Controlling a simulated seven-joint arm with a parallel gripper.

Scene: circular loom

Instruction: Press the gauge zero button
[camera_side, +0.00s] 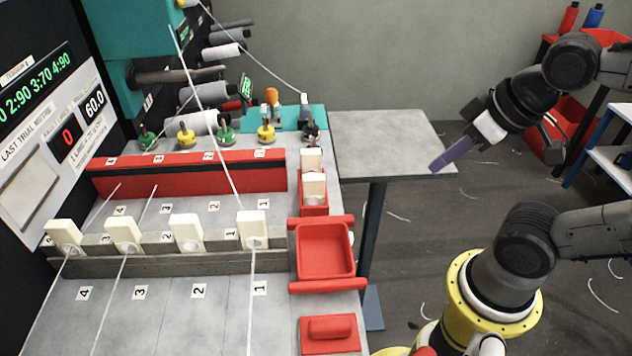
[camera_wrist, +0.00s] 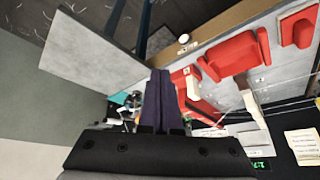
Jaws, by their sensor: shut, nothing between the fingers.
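My gripper (camera_side: 437,167) has purple fingers and is shut and empty. In the side view it is in the air near the right end of the grey table, touching nothing. Its fingers (camera_wrist: 160,75) also show in the wrist view, pressed together. A small device with a green lit display (camera_side: 246,86), which looks like the gauge, stands at the back of the loom by a teal base (camera_side: 317,116). I cannot make out a zero button on it. In the wrist view the fingers hide part of this area.
Red trays (camera_side: 293,285) and a red block (camera_side: 331,328) line the loom table's right side. Several cream clips (camera_side: 253,225) hold white threads along a grey rail. Colored bobbins (camera_side: 226,137) stand behind a red bar (camera_side: 190,174). The grey side table (camera_side: 385,140) is bare.

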